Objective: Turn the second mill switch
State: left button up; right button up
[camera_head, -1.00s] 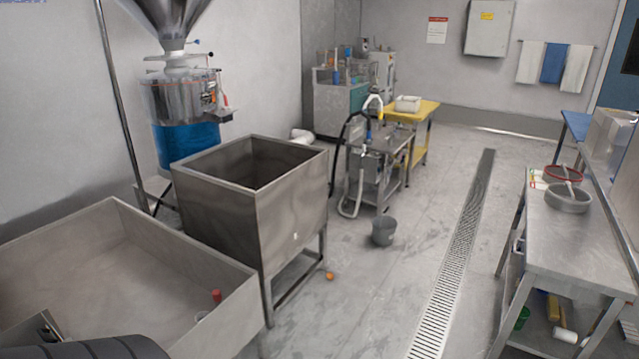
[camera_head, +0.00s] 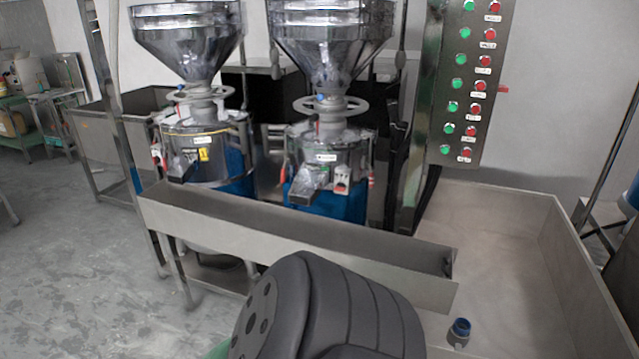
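A tall metal control panel (camera_head: 468,60) stands right of the mills, with a column of green buttons and a column of red buttons, each row with a small label too small to read. Two mills with steel hoppers and blue lower bodies stand behind a long trough: the left mill (camera_head: 205,140) and the right mill (camera_head: 325,150). I cannot tell which row is the second mill's switch. A dark grey rounded part of my own body fills the bottom middle. Neither of my grippers shows.
A long metal trough (camera_head: 300,225) runs in front of the mills. A wide shallow metal basin (camera_head: 500,220) lies at the right, with a small dark blue-topped object (camera_head: 459,331) in it. Open grey floor (camera_head: 75,260) lies at the left.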

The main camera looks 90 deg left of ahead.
aim_at(339, 186)
jog(key=u, duration=2.75)
